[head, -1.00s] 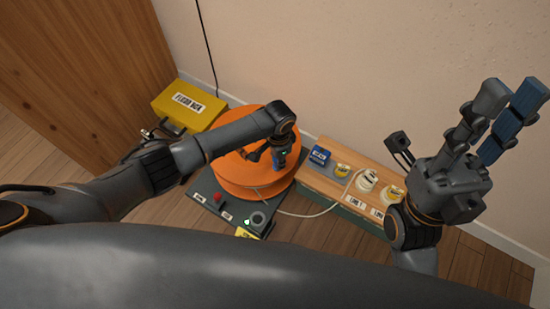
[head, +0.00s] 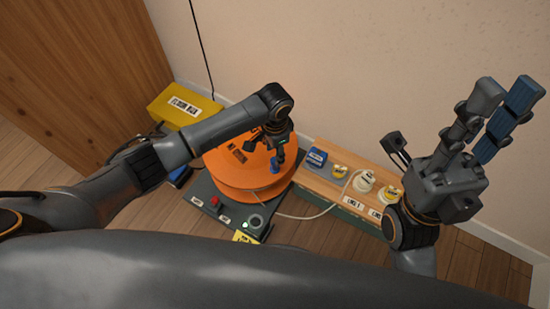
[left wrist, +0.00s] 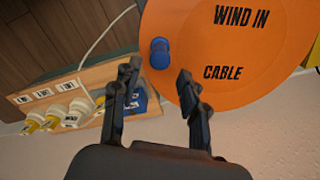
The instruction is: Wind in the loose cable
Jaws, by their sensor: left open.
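The orange cable reel (head: 222,165) lies flat on a dark base; in the left wrist view its top (left wrist: 235,55) reads "WIND IN CABLE". A blue crank knob (head: 275,166) stands near the reel's rim, and it also shows in the left wrist view (left wrist: 160,54). A white cable (head: 307,216) runs loose from the reel across the floor to the wooden socket board. My left gripper (left wrist: 158,78) is open and empty above the reel's edge, its fingertips on the near side of the knob. My right gripper (head: 508,90) is raised at the right, fingers apart and empty.
The socket board (head: 325,181) holds a blue block (head: 316,157) and several plugs, close by the wall. A yellow box (head: 182,106) stands behind the reel, at the left.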

